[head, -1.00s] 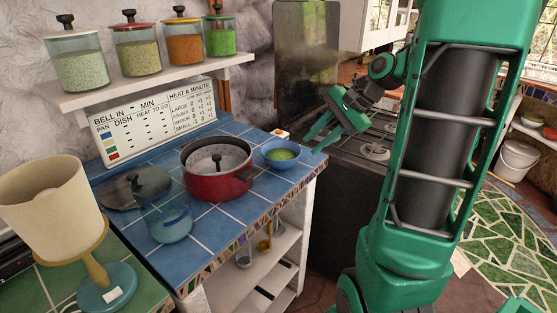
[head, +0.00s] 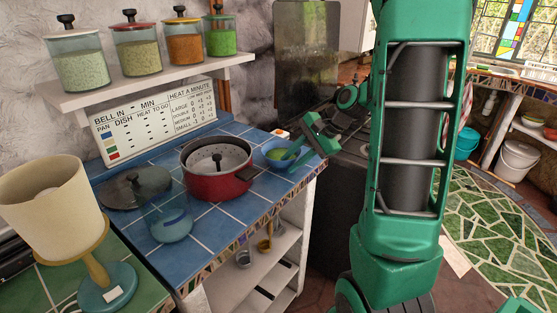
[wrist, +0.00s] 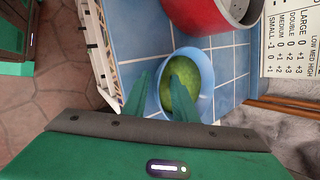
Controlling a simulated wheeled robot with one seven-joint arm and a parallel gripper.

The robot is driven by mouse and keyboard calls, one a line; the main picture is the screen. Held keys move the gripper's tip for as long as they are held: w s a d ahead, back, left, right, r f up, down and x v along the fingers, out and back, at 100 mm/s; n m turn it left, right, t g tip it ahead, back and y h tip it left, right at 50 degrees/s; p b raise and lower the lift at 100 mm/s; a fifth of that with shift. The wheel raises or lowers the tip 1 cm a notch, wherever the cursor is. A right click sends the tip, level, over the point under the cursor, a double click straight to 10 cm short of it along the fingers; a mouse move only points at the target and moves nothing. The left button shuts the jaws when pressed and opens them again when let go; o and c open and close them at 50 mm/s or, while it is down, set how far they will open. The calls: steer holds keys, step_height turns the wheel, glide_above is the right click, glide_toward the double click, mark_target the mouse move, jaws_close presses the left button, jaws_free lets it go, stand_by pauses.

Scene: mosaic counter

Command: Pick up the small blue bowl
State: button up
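The small blue bowl (head: 268,157) stands on the blue tiled counter, right of the red pot, near the counter's right end. It has green contents. In the wrist view the bowl (wrist: 206,72) lies just beyond my fingers. My gripper (head: 287,164) is open at the bowl's right side in the head view, with its fingers hiding part of the bowl. In the wrist view my gripper (wrist: 160,78) has its two fingers apart, one overlapping the bowl and the other at its left edge. Whether either finger touches the bowl cannot be told.
The red pot (head: 222,186) with a steamer insert stands close left of the bowl. A glass jar (head: 170,222) and a dark lid (head: 135,187) are farther left. A dark stove (head: 340,185) adjoins the counter's right end. A shelf (head: 150,82) with several jars hangs above.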

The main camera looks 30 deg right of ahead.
steer(key=shift+f, duration=0.1)
jaws_close()
step_height(320, 180, up, 10)
steer(key=shift+r, duration=0.1)
steer(key=shift+w, duration=0.1)
stand_by(0.5)
stand_by(1.8)
